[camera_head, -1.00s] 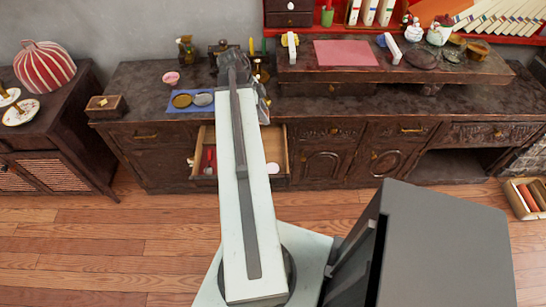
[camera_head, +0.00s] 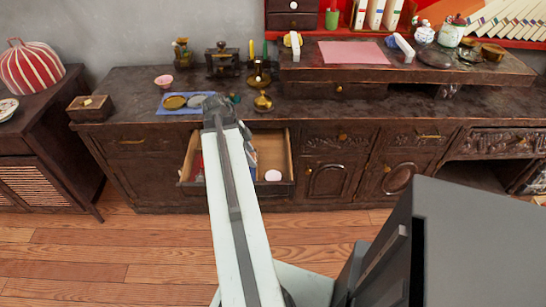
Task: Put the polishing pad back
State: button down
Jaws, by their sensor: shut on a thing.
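The end of my arm, with my gripper (camera_head: 247,146), is over the open drawer (camera_head: 282,148) of the dark sideboard. The arm hides most of the gripper and its fingertips. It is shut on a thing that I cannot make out. A round pale pad-like disc (camera_head: 273,175) lies in the front right of the drawer. Part of a red item (camera_head: 198,166) shows in the drawer at left of the arm. A blue cloth (camera_head: 166,108) on the sideboard top bears a gold disc (camera_head: 175,102) and a grey disc (camera_head: 196,100). I cannot tell which thing is the polishing pad.
A small wooden box (camera_head: 90,108) and a pink bowl (camera_head: 164,81) stand at left on the sideboard. Brass pieces (camera_head: 263,103) stand behind the drawer. A raised shelf (camera_head: 400,68) with a pink sheet (camera_head: 352,52) is at right. The wooden floor in front is clear.

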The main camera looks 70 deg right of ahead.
send_over(276, 160)
jog(key=w, duration=0.1)
jog(key=shift+w+a+f+b, duration=0.1)
jog(key=shift+a+f+b, duration=0.25)
jog(key=shift+f, duration=0.1)
notch_tip(276, 160, down, 4)
jog(key=b, duration=0.4)
jog(key=shift+r+p, duration=0.25)
jog(key=shift+p, duration=0.05)
jog(key=shift+f, duration=0.25)
jog(key=c, duration=1)
grip_release()
jog(key=shift+r, duration=0.1)
